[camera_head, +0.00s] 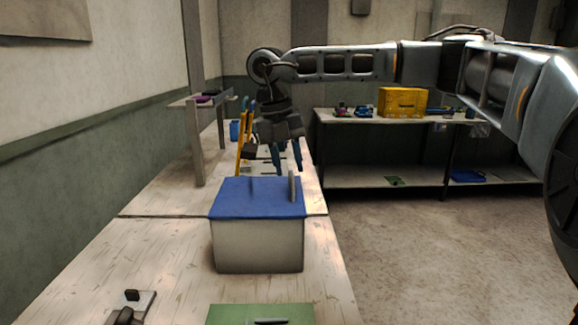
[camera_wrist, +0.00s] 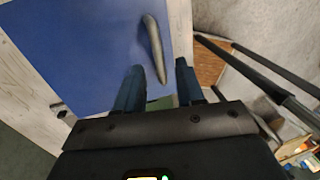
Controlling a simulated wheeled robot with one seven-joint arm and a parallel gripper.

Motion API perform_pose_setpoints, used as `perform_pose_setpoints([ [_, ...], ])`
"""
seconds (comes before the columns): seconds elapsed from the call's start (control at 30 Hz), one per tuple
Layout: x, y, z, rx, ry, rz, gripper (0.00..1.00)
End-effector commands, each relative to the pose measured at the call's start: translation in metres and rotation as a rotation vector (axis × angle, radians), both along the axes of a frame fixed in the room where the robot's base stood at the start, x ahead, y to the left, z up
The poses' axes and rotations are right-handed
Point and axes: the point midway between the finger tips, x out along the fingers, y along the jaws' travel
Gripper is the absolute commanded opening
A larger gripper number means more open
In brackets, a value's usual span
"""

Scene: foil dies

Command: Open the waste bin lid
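The waste bin (camera_head: 258,246) is a pale box with a flat blue lid (camera_head: 245,200), standing on the pale wooden bench. The lid lies closed on it. A grey upright handle (camera_head: 292,187) sits near the lid's right edge. In the wrist view the blue lid (camera_wrist: 80,50) fills the upper left, with the curved grey handle (camera_wrist: 154,48) near its edge. My gripper (camera_head: 288,164) points down above the lid's far right part. Its blue fingers (camera_wrist: 161,78) are apart, with the handle's near end between them in the picture. I see no clear contact.
A green mat (camera_head: 260,313) and a small dark device (camera_head: 130,308) lie on the near bench. Yellow-handled tools (camera_head: 243,135) stand behind the bin. A shelf (camera_head: 390,175) with a yellow box (camera_head: 402,102) stands at back right. Open floor lies to the right.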

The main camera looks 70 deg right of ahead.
Motion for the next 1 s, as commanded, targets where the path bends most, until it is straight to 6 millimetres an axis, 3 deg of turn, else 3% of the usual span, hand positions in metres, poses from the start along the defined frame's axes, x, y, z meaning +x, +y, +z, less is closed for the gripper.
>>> perform_pose_setpoints([
  [0.2,-0.003,-0.001,-0.015,0.001,0.000,0.001,0.38],
  [0.47,-0.003,-0.001,-0.016,0.000,0.000,0.001,0.38],
  [0.87,-0.003,-0.001,-0.016,0.001,-0.001,0.001,0.00],
  [1.0,-0.003,-0.001,-0.016,0.001,-0.001,0.001,0.00],
])
